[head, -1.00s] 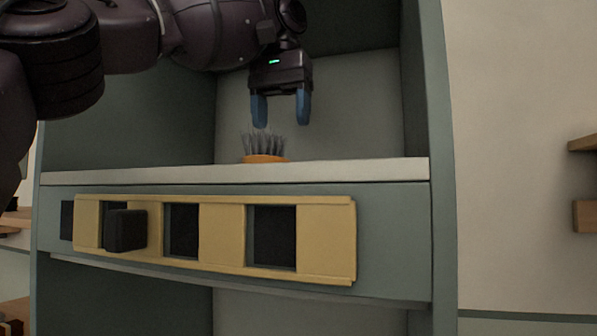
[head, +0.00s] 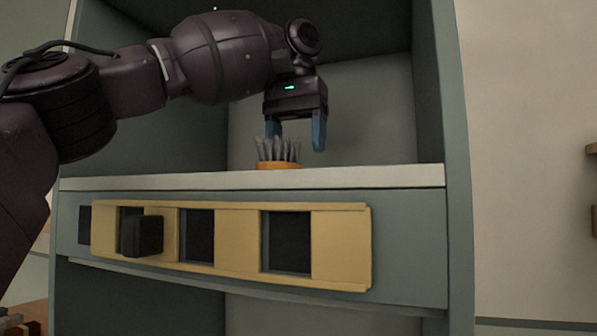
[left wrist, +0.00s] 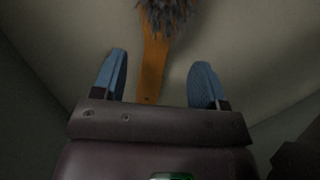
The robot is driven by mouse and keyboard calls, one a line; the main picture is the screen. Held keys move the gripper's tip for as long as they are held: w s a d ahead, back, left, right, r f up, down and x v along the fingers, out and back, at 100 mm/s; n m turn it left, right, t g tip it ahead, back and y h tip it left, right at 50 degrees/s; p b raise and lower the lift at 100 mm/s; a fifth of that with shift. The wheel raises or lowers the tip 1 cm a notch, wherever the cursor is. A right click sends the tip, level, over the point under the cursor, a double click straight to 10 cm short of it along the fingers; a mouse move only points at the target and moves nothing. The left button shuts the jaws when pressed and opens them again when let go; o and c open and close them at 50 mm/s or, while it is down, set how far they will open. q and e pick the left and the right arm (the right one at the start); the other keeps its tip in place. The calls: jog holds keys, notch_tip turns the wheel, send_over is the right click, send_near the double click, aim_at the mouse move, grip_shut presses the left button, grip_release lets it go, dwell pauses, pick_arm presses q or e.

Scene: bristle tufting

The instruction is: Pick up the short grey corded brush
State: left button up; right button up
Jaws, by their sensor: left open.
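The brush shows grey bristle tufts (head: 280,149) standing up from an orange-brown wooden body (head: 279,166). It lies bristles up on the white shelf edge's surface. My left gripper (head: 295,142) points down with two blue fingers spread, just above and behind the brush in the head view. In the left wrist view, the brush handle (left wrist: 152,68) runs between the open fingers (left wrist: 163,80), nearer the left finger, with the grey bristles at the top edge. The fingers are not closed on it. The right gripper is not in view.
The shelf (head: 370,176) sits in a grey-green cabinet with side walls close to both sides. Below its front edge is a yellow slotted panel (head: 340,245) with a black knob (head: 141,236) sticking out. The shelf right of the brush is clear.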

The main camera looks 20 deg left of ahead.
aim_at(298, 163)
pick_arm(q)
jog(key=shift+d+f, duration=0.15)
jog(key=shift+f, duration=1.75)
jog(key=shift+c, duration=0.4)
jog(key=c, duration=0.9)
